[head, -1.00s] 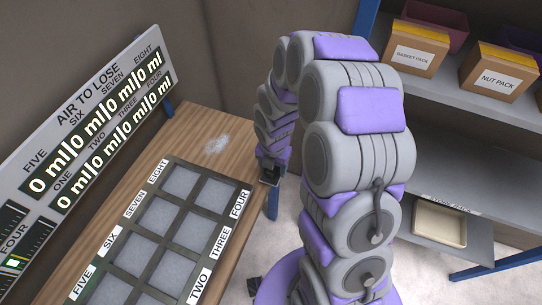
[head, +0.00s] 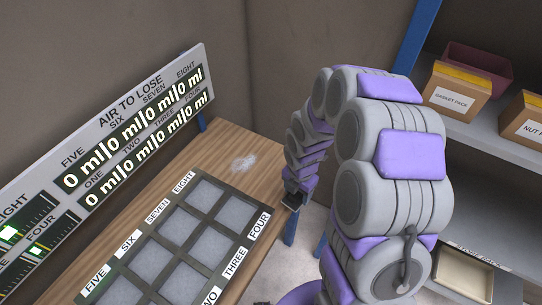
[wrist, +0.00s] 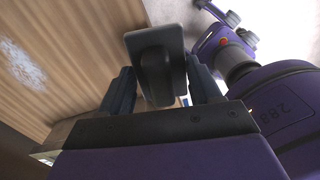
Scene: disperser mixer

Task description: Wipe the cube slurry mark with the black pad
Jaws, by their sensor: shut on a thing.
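The slurry mark is a whitish smear (head: 243,163) on the wooden tabletop, beyond the far end of the compartment tray. It also shows in the wrist view (wrist: 22,66) at the upper left. My gripper (head: 291,203) is just off the right edge of the table, to the right of and nearer than the mark. In the wrist view my gripper (wrist: 160,88) is shut on the black pad (wrist: 155,45), a dark rounded block with a raised grip between the fingers. The pad is apart from the mark. Its wiping face is hidden.
A dark tray (head: 246,217) with several square compartments lies on the wooden table (head: 215,140). A long display board (head: 120,125) stands along the table's left side. Shelves at right hold a gasket pack box (head: 452,95), a nut pack box (head: 527,118) and a beige tray (head: 462,272).

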